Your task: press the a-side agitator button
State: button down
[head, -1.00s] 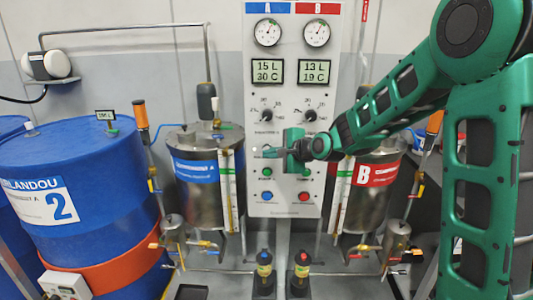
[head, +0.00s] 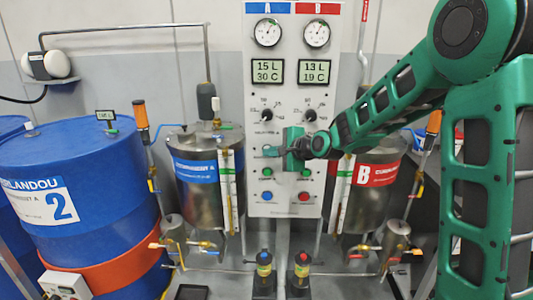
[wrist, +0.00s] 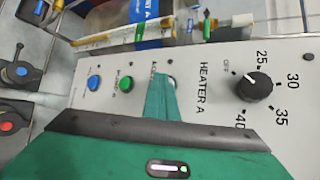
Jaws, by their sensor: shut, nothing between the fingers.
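The control panel (head: 285,203) stands upright ahead, with the A column on its left. My gripper (head: 268,152) is shut and empty, its fingertips at the A column between the heater A dial (head: 267,115) and the green button (head: 267,171). In the wrist view the shut fingers (wrist: 160,80) overlap a pale button (wrist: 171,80), partly hidden, in line with the green button (wrist: 126,84) and blue button (wrist: 94,83). Its label is mostly covered by the fingers. I cannot tell whether the fingertips touch the button.
The heater A dial (wrist: 254,86) is beside the fingers in the wrist view. The B column has a dial (head: 310,115), a green button (head: 305,171) and a red button (head: 303,196). Tank A (head: 196,195) and tank B (head: 372,190) flank the panel. A blue drum (head: 100,165) stands left.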

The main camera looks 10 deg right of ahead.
dwell(0.3)
jog(key=shift+s, duration=0.4)
jog(key=s+a, duration=0.1)
jog(key=s, duration=0.5)
jog(key=shift+a, duration=0.25)
dwell(0.4)
